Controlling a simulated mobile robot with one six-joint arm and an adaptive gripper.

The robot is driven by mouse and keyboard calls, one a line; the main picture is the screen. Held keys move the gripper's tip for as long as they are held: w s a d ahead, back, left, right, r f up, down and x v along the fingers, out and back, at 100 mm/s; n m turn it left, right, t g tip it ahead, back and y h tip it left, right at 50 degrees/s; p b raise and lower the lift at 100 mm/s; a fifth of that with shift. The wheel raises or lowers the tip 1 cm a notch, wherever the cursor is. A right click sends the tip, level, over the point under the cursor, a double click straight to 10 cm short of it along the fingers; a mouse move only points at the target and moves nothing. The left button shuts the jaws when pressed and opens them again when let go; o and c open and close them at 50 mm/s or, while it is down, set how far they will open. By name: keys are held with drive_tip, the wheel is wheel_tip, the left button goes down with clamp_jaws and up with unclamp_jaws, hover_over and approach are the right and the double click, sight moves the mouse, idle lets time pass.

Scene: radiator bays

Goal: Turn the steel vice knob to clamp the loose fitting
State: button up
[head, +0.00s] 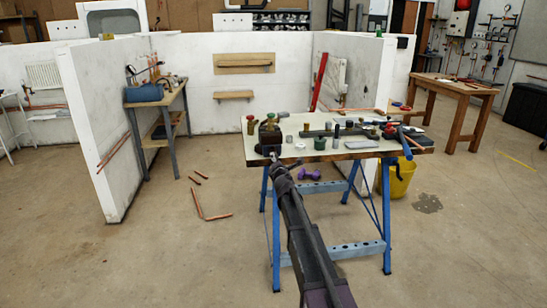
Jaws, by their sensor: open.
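A dark vice (270,138) stands at the left end of the pale-topped workbench (330,152). A small greenish-brass piece (270,119) shows at its top; I cannot tell if this is the loose fitting. My gripper (274,157) is just in front of the vice, at the bench's front left edge. It is open, though its fingers are small and dark here. The steel knob cannot be made out apart from my gripper and the vice. I cannot tell whether the gripper touches the knob or is around it.
Several fittings and a green pot (319,143) stand along the bench. A blue-handled tool (406,146) overhangs its right end. A yellow bucket (398,178) stands beneath. Copper pipes (200,207) lie on the floor at left. A wooden table (455,88) is at right.

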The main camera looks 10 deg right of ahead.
drive_tip(key=shift+w, duration=1.5)
clamp_jaws()
